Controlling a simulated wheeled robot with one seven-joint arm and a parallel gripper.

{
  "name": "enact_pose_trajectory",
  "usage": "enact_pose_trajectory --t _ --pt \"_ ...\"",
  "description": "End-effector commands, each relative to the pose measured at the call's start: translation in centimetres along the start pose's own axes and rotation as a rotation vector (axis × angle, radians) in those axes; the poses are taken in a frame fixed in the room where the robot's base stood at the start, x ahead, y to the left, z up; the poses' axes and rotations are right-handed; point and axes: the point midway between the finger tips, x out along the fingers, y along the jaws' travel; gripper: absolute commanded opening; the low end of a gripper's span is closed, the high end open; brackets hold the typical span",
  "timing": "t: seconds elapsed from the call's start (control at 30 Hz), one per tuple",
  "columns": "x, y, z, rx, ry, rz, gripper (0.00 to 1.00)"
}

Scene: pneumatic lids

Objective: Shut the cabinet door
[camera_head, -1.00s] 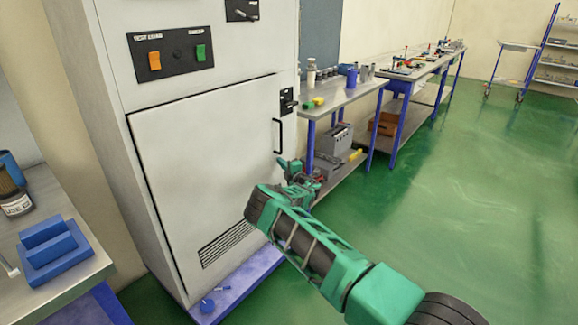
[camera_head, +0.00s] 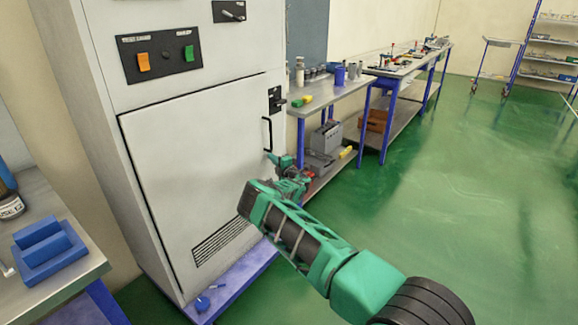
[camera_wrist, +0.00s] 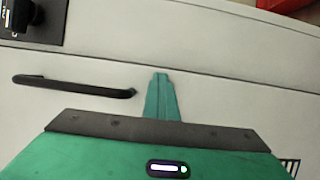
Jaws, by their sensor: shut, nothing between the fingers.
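The cabinet door (camera_head: 185,165) is a pale grey panel low on the tall cabinet (camera_head: 100,60), with a black bar handle (camera_head: 267,134) near its right edge. The door looks flush or almost flush; dark lines show along its top and left edges. My gripper (camera_head: 278,159) is shut and empty, just below the handle at the door's right side. In the wrist view the closed fingertips (camera_wrist: 160,76) point at the pale door (camera_wrist: 230,95) beside the end of the handle (camera_wrist: 75,86). I cannot tell whether they touch it.
A black latch plate (camera_head: 276,99) sits on the frame above the handle. A workbench (camera_head: 325,97) with a grey box (camera_head: 326,138) underneath stands right of the cabinet. A bench with a blue block (camera_head: 48,250) is at left. Green floor (camera_head: 460,200) at right is open.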

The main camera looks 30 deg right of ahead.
Motion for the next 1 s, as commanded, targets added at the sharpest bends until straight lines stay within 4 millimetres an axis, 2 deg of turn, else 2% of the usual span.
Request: enact_pose_trajectory --t 0.03,0.23,0.4,0.6,0.8,1.0 --pt "-0.4 0.2 -0.5 0.006 0.009 0.002 0.0" --pt "-4.9 1.7 1.7 0.004 -0.005 0.01 0.0" --pt "-8.5 1.9 2.5 0.005 -0.001 0.012 0.0" --pt "-11.6 2.0 3.7 0.006 0.001 0.014 0.0" --pt "-13.0 2.0 4.2 0.005 0.003 0.014 0.0" --pt "-13.2 2.1 4.5 0.007 -0.002 0.015 0.0"
